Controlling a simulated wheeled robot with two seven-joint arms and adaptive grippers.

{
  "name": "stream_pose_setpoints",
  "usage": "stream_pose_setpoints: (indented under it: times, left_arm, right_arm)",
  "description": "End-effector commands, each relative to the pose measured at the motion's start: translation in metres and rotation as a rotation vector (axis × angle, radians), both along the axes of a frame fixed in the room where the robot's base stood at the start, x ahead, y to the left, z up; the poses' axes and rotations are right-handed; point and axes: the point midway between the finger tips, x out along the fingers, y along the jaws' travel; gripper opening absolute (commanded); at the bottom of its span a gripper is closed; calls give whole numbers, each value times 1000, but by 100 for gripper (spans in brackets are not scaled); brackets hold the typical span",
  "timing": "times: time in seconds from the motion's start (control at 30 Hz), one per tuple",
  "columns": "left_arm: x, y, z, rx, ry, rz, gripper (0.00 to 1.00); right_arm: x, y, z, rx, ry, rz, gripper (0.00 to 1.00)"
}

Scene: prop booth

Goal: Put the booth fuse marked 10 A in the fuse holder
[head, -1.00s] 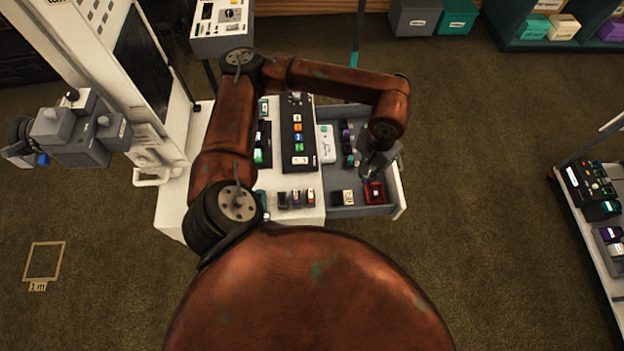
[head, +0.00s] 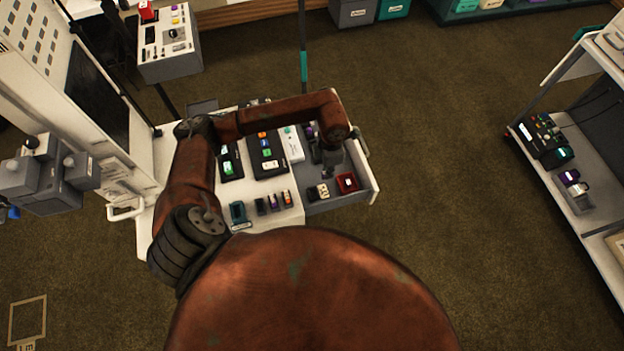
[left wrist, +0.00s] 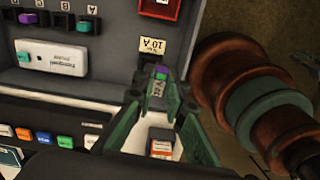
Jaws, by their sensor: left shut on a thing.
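The block's marking is too small to read. In the head view the gripper (head: 328,165) is left of the red tray. A cream-topped piece marked 10 A (left wrist: 152,46) lies in the drawer just beyond the fingertips; it also shows in the head view (head: 322,190). I cannot tell for certain which part is the fuse holder. My right gripper is not in view.
The red tray (head: 347,190) is at the drawer's front right. A white box (left wrist: 60,58) and lettered slots with coloured pieces (left wrist: 28,18) are in the drawer's left part. A black panel with coloured blocks (head: 268,165) and several small blocks (head: 273,202) are on the white cart top. Another cart (head: 590,190) stands right.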

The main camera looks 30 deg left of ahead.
Motion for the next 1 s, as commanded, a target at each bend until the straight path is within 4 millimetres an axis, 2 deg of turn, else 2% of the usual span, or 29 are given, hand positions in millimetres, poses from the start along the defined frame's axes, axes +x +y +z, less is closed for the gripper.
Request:
stream_pose_setpoints:
  times: [0.3, 0.5, 0.7, 1.0]
  left_arm:
    - [-6, 22, -51, 0, 5, 891, 0]
    - [-15, 36, -78, 0, 3, 1359, 0]
    - [-20, 45, -93, 0, 1, 1606, 0]
    - [-21, 46, -105, -1, 1, 1654, 0]
  right_arm:
    - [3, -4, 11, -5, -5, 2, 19]
    - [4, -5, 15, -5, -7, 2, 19]
    - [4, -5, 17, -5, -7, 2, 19]
    - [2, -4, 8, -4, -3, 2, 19]
